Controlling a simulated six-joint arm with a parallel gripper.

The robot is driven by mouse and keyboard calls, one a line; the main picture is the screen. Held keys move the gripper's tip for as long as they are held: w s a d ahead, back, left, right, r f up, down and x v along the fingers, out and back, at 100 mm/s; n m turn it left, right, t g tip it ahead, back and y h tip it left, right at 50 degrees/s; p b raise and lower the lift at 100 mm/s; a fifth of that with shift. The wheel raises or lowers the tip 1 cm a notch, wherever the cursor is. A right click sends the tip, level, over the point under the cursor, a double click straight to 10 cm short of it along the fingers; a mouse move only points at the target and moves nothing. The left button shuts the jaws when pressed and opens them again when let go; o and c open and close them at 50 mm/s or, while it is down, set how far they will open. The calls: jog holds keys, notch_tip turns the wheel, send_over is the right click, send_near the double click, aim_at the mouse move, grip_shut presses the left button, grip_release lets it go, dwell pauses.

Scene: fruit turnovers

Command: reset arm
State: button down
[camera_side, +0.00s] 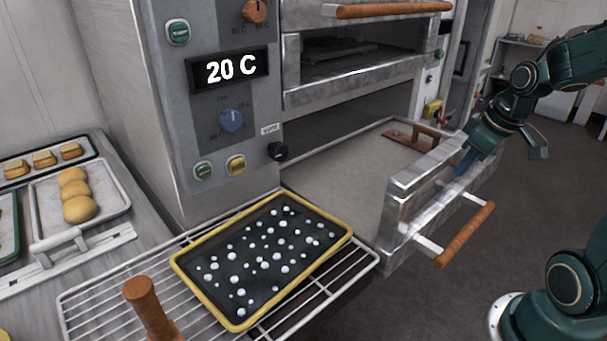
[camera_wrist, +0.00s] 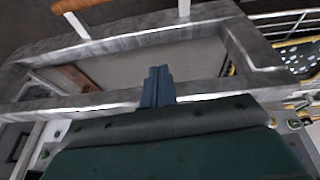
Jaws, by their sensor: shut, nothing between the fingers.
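My gripper (camera_side: 464,168) is at the front of the pulled-out lower oven drawer (camera_side: 400,195), close to its metal front wall. In the wrist view my gripper's blue fingers (camera_wrist: 157,80) are together and empty, seen against the drawer's metal frame (camera_wrist: 205,88). I cannot tell whether they touch it. The drawer's wooden handle (camera_side: 464,235) is on the outer side of the front, and a wooden handle also shows at the top left of the wrist view (camera_wrist: 78,4).
A yellow-rimmed dark tray (camera_side: 176,263) with several white dots lies on a wire rack (camera_side: 85,300). Trays of pastries (camera_side: 122,208) stand at left. The upper oven door (camera_side: 365,75) is above the drawer. A wooden-handled tool (camera_side: 405,140) lies inside the drawer.

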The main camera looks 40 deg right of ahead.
jog(key=s+a+r+t, duration=0.1)
jog(key=s+a+r, duration=0.2)
jog(key=a, duration=0.4)
jog(key=s+a+r, duration=0.4)
jog(key=a, duration=0.3)
jog(key=shift+s+a+r+t+y, duration=0.15)
jog(key=shift+s+a+t+y, duration=0.15)
jog(key=shift+t, duration=0.1)
dwell(2.1)
